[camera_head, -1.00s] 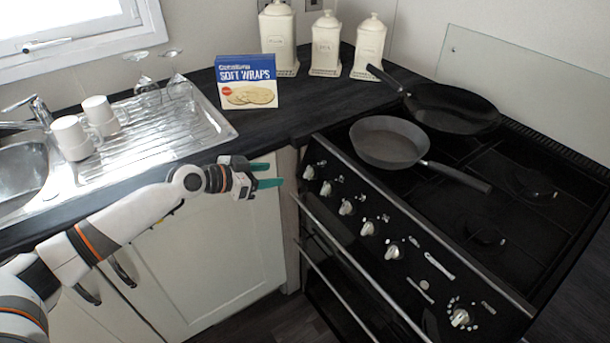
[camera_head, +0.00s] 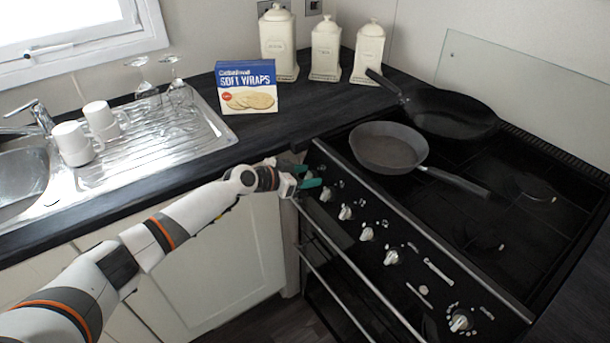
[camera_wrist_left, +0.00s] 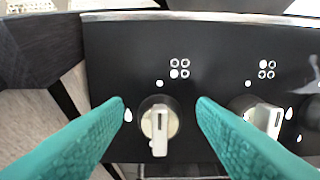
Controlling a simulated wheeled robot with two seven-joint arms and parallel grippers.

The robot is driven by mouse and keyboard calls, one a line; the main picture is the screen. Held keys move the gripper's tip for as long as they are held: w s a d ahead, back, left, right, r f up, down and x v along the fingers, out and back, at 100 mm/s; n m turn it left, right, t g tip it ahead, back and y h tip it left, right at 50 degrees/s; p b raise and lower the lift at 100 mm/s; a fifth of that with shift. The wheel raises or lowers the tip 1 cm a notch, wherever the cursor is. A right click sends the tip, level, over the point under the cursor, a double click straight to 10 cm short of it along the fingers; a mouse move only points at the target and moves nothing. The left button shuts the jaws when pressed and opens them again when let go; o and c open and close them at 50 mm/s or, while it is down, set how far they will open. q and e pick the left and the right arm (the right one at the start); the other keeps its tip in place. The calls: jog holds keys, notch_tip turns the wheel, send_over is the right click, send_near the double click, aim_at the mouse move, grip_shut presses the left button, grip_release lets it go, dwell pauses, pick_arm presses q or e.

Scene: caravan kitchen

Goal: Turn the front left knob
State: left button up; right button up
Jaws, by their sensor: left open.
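The front left knob (camera_wrist_left: 159,126) is the leftmost white knob on the stove's black panel. The mark above it has its lower left circle filled. In the wrist view its grip bar points down. My left gripper (camera_head: 312,182) is open, with teal fingers at the left end of the panel. In the wrist view its fingers (camera_wrist_left: 160,115) lie on either side of this knob, with gaps on both sides. In the head view the gripper mostly hides the knob. My right gripper is out of view.
A second knob (camera_wrist_left: 264,120) is right of the right finger, partly hidden by it. More knobs (camera_head: 345,212) line the panel above the oven handle (camera_head: 340,255). A grey pan (camera_head: 388,147) and a dark pan (camera_head: 450,110) sit on the stove.

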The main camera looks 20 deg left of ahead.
pick_arm(q)
jog(key=c, duration=1)
jog(key=shift+o, duration=0.2)
